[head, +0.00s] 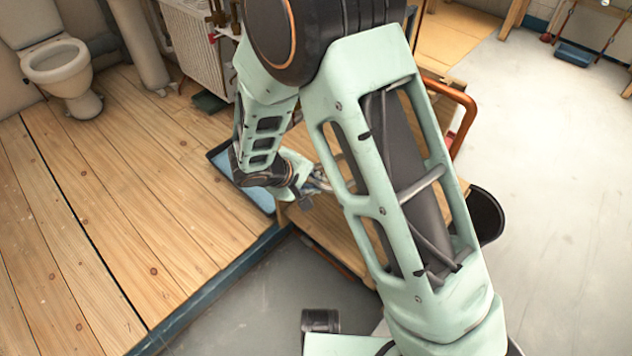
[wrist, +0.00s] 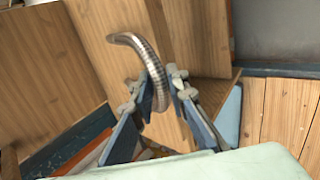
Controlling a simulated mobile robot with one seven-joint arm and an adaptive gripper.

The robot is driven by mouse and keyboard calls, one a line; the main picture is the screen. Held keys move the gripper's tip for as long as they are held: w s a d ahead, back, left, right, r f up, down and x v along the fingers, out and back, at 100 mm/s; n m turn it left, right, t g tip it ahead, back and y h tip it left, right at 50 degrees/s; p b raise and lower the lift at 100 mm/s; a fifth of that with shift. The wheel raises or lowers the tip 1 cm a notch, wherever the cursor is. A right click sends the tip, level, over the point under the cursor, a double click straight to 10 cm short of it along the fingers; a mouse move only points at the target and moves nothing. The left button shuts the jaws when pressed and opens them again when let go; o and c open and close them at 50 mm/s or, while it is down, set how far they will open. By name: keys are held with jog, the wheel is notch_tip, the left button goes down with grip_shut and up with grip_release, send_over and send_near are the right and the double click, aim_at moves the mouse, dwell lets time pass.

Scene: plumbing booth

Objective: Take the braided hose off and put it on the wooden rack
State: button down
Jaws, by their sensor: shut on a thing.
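The braided hose (wrist: 152,68) is a ribbed silver-grey tube in the wrist view, bent over at its upper end. My gripper (wrist: 158,84) is shut on it, with one blue finger on each side. The hose's lower end is partly hidden near the gripper. In the head view my gripper (head: 314,184) is low, over a wooden bench-like structure (head: 325,238), and the hose cannot be made out there. Wooden boards (wrist: 172,45) show close behind the hose in the wrist view. I cannot tell whether this woodwork is the wooden rack.
A blue tray with a dark rim (head: 222,152) lies left of the gripper on the plank floor (head: 120,230). A copper pipe (head: 466,112) and a black bucket (head: 488,216) stand to the right. A toilet (head: 60,68) is far left. Grey floor at right (head: 555,180) is open.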

send_over(329, 182)
jog(key=s, duration=0.2)
jog(key=shift+s+d+f+p, duration=0.1)
jog(key=shift+f+p, duration=0.3)
jog(key=shift+f, duration=0.45)
notch_tip(329, 182, down, 2)
jog(key=shift+s+b, duration=0.1)
jog(key=shift+b, duration=1.15)
jog(key=shift+f+b, duration=0.55)
jog(key=shift+f, duration=0.05)
jog(key=c, duration=1.8)
grip_release()
jog(key=shift+c, duration=0.2)
jog(key=shift+o, duration=0.5)
jog(key=shift+r, duration=0.2)
